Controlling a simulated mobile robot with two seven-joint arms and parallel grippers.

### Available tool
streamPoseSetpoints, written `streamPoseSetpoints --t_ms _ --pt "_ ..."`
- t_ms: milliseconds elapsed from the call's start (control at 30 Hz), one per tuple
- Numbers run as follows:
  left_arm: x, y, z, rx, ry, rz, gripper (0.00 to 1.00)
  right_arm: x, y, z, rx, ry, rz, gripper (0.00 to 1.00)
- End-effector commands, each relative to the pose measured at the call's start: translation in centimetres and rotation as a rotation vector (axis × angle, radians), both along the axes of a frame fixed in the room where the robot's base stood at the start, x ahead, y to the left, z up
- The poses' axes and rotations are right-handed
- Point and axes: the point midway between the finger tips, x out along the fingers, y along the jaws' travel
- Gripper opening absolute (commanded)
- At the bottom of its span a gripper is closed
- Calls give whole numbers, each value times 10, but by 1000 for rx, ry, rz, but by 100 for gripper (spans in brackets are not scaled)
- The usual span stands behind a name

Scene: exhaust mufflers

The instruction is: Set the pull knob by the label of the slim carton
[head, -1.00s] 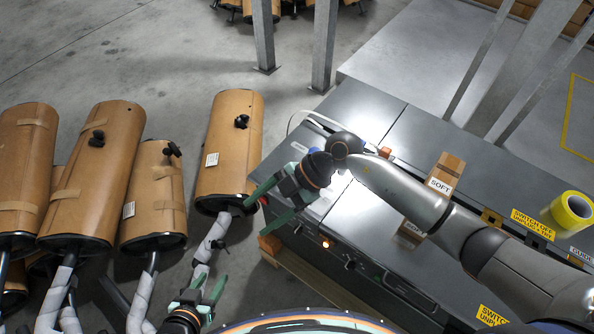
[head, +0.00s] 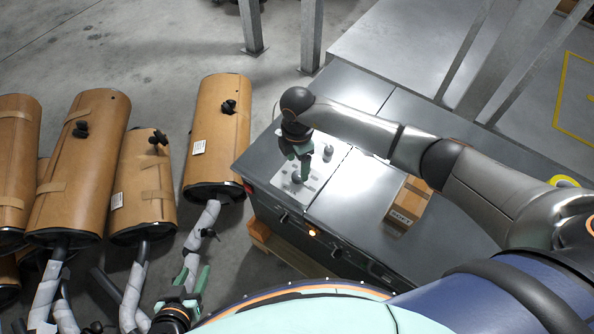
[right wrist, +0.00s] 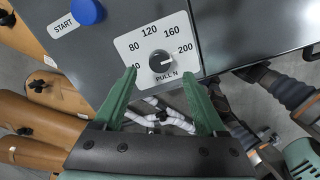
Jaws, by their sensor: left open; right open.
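The pull knob (right wrist: 161,60) is black and round, on a white dial plate marked 40 to 200 and "PULL N". My right gripper (right wrist: 160,75) is open in the right wrist view, its fingertips either side of the knob in the picture, not visibly holding it. In the head view the right gripper (head: 302,168) hangs over the white panel (head: 285,183). A brown carton (head: 411,198) with a small white label, too small to read surely, lies on the cabinet; my right arm hides the area behind it. My left gripper (head: 184,290) is open and empty, low at left.
A blue START button (right wrist: 88,12) sits near the dial plate. A lit orange lamp (head: 312,232) is on the cabinet's front. Metal posts (head: 312,35) rise behind. A yellow tape roll (head: 565,181) is partly hidden at right.

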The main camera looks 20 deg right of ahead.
Motion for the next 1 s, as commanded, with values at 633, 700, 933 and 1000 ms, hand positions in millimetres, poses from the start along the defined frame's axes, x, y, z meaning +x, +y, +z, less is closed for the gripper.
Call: streamPoseSetpoints --t_ms 633,700,933,1000 --pt "0 0 -5 0 1 0 50 0 1 -48 2 -1 1 74" --pt "0 0 -5 0 1 0 50 0 1 -48 2 -1 1 69" --pt "0 0 -5 0 1 0 50 0 1 -47 2 -1 1 43" --pt "0 0 -5 0 1 0 50 0 1 -47 2 -1 1 36"
